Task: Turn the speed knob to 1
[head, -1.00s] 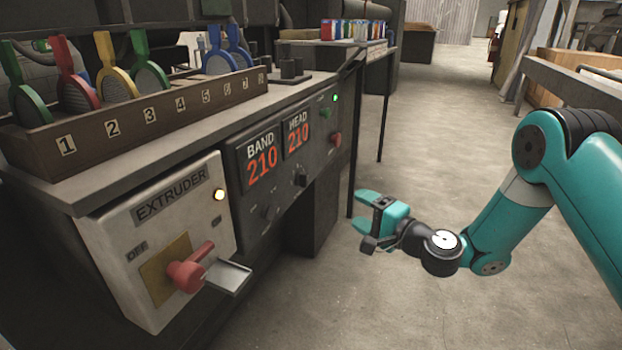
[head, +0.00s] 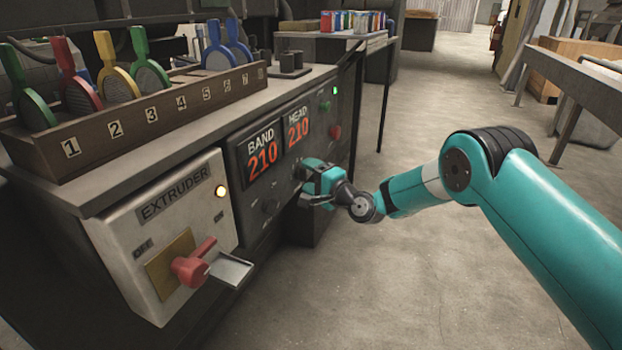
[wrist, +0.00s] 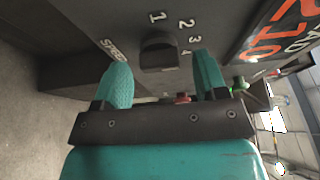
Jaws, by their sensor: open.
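The speed knob (wrist: 158,52) is black and sits on the dark panel in the wrist view, with the word SPEED at its left and the numbers 1 to 4 beside it. My gripper (wrist: 160,82) is open, with one teal finger on each side of the knob's position in the picture. The knob shows between the fingertips, and I cannot tell whether either finger touches it. In the head view my gripper (head: 308,180) is at the panel below the HEAD display and hides the knob.
The extruder box (head: 165,235) with its red switch (head: 192,266) and metal tray stands at the left. Red (head: 335,132) and green (head: 325,106) buttons are on the panel to the right. A numbered rack (head: 130,125) stands above. Open floor lies to the right.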

